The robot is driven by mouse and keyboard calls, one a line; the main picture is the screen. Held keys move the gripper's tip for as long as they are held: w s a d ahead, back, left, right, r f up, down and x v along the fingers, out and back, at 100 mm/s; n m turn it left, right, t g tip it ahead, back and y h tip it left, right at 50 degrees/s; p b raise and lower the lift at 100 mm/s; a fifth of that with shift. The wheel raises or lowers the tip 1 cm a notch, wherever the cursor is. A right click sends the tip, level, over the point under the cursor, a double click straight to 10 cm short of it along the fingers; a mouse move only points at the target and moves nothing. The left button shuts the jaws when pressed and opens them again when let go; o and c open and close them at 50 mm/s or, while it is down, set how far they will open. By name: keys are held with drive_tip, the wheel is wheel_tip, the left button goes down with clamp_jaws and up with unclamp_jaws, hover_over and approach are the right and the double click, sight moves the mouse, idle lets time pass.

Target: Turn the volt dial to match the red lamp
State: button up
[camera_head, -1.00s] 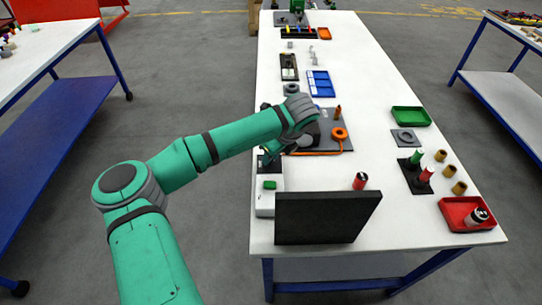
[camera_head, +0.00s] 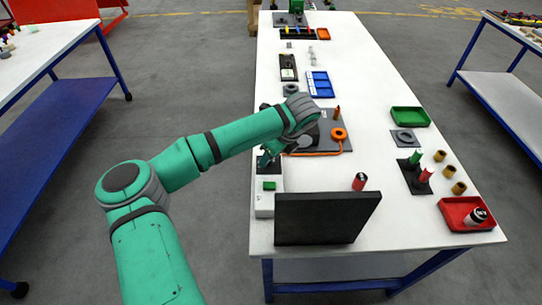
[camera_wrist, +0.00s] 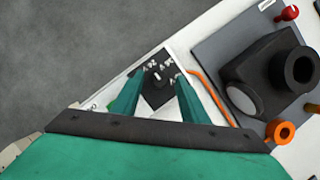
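In the head view my gripper (camera_head: 265,160) is low over the table's left edge, beyond a white box (camera_head: 264,208) with a green button (camera_head: 269,185); the dial is hidden there. I cannot make out a lit red lamp in either view.
A black upright panel (camera_head: 325,218) stands at the near edge of the table (camera_head: 375,170). A grey plate with an orange ring (camera_head: 339,133) and cable lies right of my gripper. A red-topped cylinder (camera_head: 360,181) stands behind the panel. Trays and posts occupy the right side.

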drive_tip(key=v, duration=1)
drive_tip(key=shift+r, duration=0.35)
